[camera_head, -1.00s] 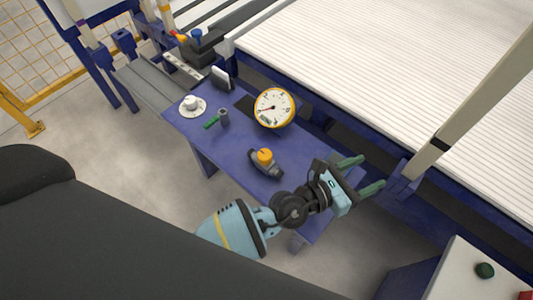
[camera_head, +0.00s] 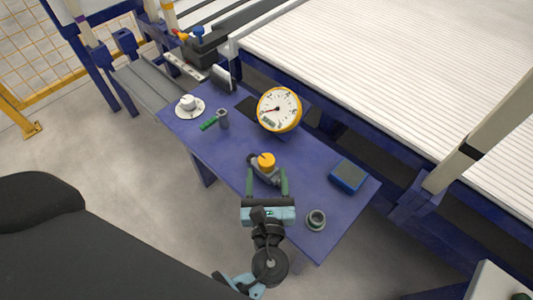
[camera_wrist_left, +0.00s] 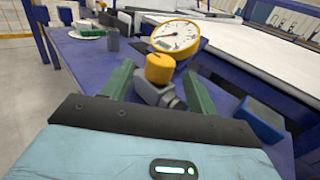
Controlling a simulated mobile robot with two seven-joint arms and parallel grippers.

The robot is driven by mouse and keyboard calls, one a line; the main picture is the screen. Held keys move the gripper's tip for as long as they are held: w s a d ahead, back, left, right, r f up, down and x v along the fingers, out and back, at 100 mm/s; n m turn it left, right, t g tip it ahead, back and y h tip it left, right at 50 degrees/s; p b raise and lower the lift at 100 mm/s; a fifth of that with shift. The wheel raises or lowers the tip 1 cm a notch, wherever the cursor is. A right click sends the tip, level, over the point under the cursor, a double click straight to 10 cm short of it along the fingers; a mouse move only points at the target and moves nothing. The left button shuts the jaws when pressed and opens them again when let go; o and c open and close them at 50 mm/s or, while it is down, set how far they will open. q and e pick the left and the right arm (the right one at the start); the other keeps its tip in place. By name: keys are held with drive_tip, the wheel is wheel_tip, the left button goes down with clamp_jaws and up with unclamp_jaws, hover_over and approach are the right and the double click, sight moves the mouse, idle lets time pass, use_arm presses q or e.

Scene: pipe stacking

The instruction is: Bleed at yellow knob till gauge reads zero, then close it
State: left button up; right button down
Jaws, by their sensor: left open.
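The yellow knob (camera_head: 266,160) sits on a grey valve body (camera_head: 265,176) on the blue table. The knob also shows in the left wrist view (camera_wrist_left: 160,68). The round gauge (camera_head: 279,109) with a yellow rim and white face stands behind the knob. Its needle points to the left side of the dial; the exact reading is too small to tell. My left gripper (camera_head: 267,181) is open, its two green fingers pointing at the valve, one to each side, on the near side of the knob. In the left wrist view the knob stands between the fingers (camera_wrist_left: 158,82). My right gripper is out of view.
A white ribbed conveyor (camera_head: 400,70) lies behind.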

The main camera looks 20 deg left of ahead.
sight(266, 154)
use_arm(q)
drive_tip(key=x, duration=0.5)
drive_tip(key=shift+w+b, duration=0.1)
drive_tip(key=shift+b, duration=0.25)
drive_tip(key=shift+x, duration=0.8)
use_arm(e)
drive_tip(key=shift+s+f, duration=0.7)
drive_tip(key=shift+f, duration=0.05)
use_arm(q)
drive_tip(key=c, duration=1)
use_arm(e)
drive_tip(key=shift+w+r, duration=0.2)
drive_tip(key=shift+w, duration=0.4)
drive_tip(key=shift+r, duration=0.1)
